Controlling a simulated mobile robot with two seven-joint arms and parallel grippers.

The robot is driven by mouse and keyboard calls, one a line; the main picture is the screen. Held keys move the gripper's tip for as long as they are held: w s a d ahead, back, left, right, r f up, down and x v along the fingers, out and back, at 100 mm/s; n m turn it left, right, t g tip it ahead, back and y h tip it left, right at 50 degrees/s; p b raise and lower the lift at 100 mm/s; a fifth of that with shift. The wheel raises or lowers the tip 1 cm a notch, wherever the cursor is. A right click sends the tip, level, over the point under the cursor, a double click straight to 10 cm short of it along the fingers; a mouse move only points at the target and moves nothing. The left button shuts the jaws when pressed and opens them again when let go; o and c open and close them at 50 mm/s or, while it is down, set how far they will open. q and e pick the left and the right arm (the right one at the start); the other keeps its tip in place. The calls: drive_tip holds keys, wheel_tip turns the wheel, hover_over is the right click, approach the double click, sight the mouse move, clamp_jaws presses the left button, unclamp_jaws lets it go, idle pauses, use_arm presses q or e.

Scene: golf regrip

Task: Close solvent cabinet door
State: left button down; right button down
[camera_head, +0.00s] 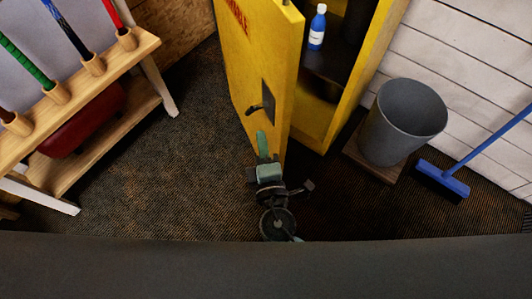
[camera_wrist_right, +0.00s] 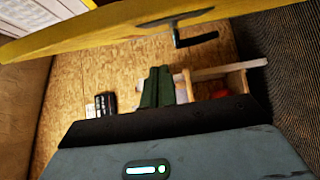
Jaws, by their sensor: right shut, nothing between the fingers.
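The yellow solvent cabinet door (camera_head: 262,60) stands open in the head view, swung out toward me. Its dark handle (camera_head: 264,102) is on the face turned to the left; the door and its handle (camera_wrist_right: 190,38) also cross the top of the right wrist view. The yellow cabinet (camera_head: 350,90) is behind it, with its dark inside showing. My right gripper (camera_head: 263,145) is just below the handle, close to the door's lower part; I cannot tell if it touches. Its green fingers (camera_wrist_right: 157,88) are together and empty in the wrist view. My left gripper is not in view.
A blue bottle (camera_head: 318,27) stands on a shelf in the cabinet. A grey bin (camera_head: 402,125) and a blue broom (camera_head: 444,180) are to the right. A wooden rack (camera_head: 75,83) with several club grips is at left. The carpet (camera_head: 165,170) between rack and door is clear.

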sight(276, 124)
drive_tip(key=w+d, duration=0.3)
drive_tip(key=w, duration=0.2)
drive_tip(key=shift+w+p, duration=0.25)
drive_tip(key=shift+p, duration=0.2)
drive_tip(key=shift+d, duration=0.1)
